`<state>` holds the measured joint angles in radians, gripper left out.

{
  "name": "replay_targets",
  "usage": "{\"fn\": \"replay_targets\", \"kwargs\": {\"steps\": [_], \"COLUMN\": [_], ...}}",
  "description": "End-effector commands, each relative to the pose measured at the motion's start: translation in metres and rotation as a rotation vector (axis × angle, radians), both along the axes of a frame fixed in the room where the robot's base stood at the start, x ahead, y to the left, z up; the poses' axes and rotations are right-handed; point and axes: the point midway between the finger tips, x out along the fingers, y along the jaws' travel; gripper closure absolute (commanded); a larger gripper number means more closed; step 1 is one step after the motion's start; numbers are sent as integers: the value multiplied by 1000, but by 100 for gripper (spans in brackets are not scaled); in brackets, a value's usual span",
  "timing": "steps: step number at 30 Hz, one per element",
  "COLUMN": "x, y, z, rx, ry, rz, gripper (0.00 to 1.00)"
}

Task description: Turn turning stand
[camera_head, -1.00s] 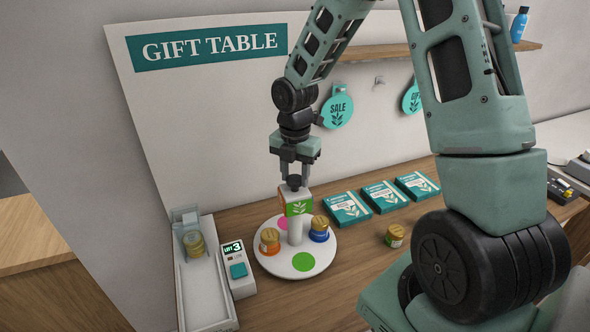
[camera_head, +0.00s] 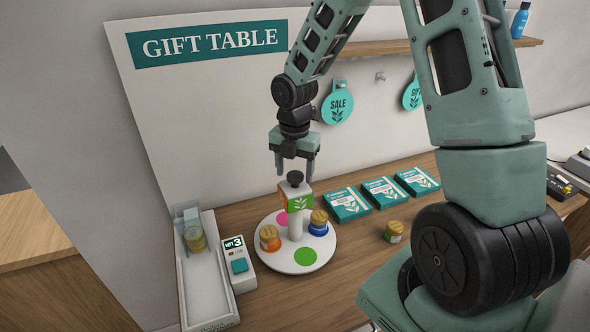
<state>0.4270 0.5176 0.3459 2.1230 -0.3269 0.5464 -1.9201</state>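The turning stand (camera_head: 268,258) is a round white plate on the wooden counter. A post rises from its middle with a box-shaped head (camera_head: 301,203), orange on one side and green with a leaf on the other, topped by a black knob (camera_head: 295,177). A jar with an orange band (camera_head: 269,239) and a jar with a blue band (camera_head: 318,224) stand on the plate. A pink spot (camera_head: 282,218) and a green spot (camera_head: 304,257) show bare. My gripper (camera_head: 294,172) is open, its fingers above and around the knob's height, apart from it as far as I can tell.
A tray with a gold-lidded jar (camera_head: 195,240) and a small device reading 3 (camera_head: 237,262) stand left of the stand. Teal boxes (camera_head: 346,204) lie behind right. A loose jar (camera_head: 394,232) stands on the counter at right. A shelf (camera_head: 380,48) runs above.

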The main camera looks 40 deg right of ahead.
Motion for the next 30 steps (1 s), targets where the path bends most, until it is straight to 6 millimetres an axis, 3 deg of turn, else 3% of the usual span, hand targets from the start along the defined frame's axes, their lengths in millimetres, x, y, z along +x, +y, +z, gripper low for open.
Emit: {"fn": "replay_targets", "kwargs": {"steps": [7, 11, 30], "x": [-1, 0, 0], "y": [-1, -2, -1], "z": [0, 11, 147], "rx": [0, -2, -2], "ry": [2, 0, -2], "rz": [-1, -3, -2], "gripper": [39, 39, 39]}}
